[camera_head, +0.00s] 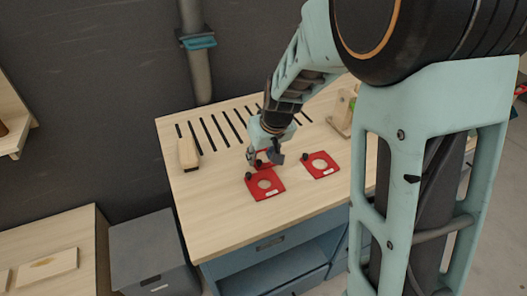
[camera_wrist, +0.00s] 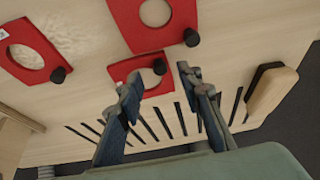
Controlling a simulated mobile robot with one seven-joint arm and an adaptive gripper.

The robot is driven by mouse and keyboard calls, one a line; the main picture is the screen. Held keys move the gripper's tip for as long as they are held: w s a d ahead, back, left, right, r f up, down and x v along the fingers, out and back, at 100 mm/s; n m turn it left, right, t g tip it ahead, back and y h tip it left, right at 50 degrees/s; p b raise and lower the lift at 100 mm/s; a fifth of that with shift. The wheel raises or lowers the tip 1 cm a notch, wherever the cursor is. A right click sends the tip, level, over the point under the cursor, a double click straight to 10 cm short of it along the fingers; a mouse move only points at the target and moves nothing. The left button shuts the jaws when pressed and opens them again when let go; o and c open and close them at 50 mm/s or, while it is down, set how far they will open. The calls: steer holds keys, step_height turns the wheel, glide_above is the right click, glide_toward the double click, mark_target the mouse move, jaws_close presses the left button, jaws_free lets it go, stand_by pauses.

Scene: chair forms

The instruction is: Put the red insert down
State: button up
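Three flat red inserts, each with a round hole and a black knob, are on the wooden bench. Two larger-looking ones, the front insert (camera_head: 256,192) and the right insert (camera_head: 332,171), lie flat; they also show in the wrist view (camera_wrist: 178,30), (camera_wrist: 50,60). A smaller-looking red insert (camera_wrist: 120,70) is just beyond my fingertips. In the head view my gripper (camera_head: 265,158) partly hides it. My gripper (camera_wrist: 160,76) has its fingers apart, with that insert's knob seen between the tips and a gap on each side. Whether this insert rests fully on the bench is hard to tell.
The bench top (camera_head: 215,220) has a row of dark slots behind my gripper. A wooden block with a black base (camera_head: 187,153) stands at its left; it also shows in the wrist view (camera_wrist: 270,90). A grey bin (camera_head: 150,250) stands beside the bench. The bench's front left is clear.

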mark_target(259, 165)
steer(key=shift+x, duration=1.35)
steer(key=shift+c, duration=0.2)
jaws_close()
steer(key=shift+r, duration=0.1)
